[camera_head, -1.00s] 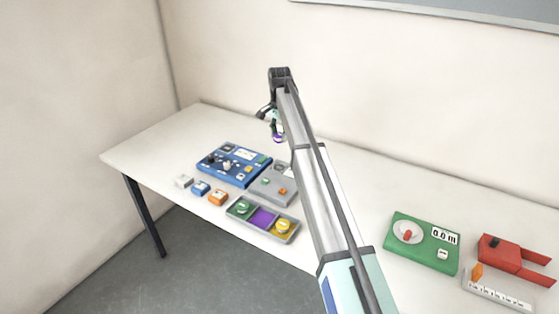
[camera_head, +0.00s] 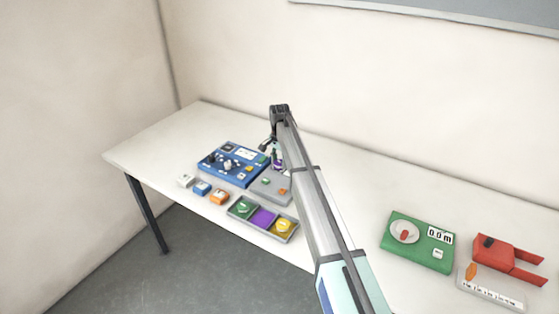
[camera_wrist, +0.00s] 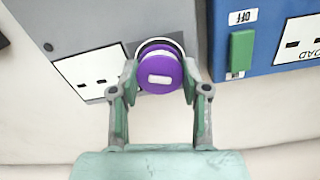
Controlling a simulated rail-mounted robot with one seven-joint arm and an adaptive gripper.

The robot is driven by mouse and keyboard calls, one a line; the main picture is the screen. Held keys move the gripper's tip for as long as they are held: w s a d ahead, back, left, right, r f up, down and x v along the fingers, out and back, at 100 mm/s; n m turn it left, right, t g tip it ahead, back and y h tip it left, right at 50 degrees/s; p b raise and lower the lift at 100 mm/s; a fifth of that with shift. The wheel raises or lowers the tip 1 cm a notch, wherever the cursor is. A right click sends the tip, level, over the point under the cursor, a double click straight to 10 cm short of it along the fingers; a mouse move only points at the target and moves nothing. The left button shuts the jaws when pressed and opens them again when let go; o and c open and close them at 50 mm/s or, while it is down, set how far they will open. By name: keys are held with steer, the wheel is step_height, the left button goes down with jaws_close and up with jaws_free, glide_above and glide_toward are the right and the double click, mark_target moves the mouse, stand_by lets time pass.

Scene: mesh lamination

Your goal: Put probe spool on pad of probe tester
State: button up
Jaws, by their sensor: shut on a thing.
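My gripper (camera_wrist: 160,80) is shut on the purple probe spool (camera_wrist: 158,78), which has a pale bar on its face. The fingers press it from both sides in the wrist view. A pale and dark round piece shows behind the spool, mostly hidden; I cannot tell whether the spool touches it. The grey tester box (camera_wrist: 98,26) lies under the spool, with a white panel. In the head view my gripper (camera_head: 276,157) is low over the back of the grey box (camera_head: 262,190), partly hidden by my arm.
A blue device (camera_head: 216,164) stands directly left of the grey box. In front is a tray (camera_head: 262,237) with green, purple and yellow compartments; the purple one looks empty. Several small blocks (camera_head: 202,188) lie left of it. A green scale (camera_head: 412,255) and red tool (camera_head: 495,252) are at right.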

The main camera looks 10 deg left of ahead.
mark_target(279, 162)
steer(key=o, duration=1.1)
steer(key=shift+f, duration=0.1)
steer(key=shift+o, duration=0.2)
step_height(279, 162, up, 12)
steer(key=b, duration=0.3)
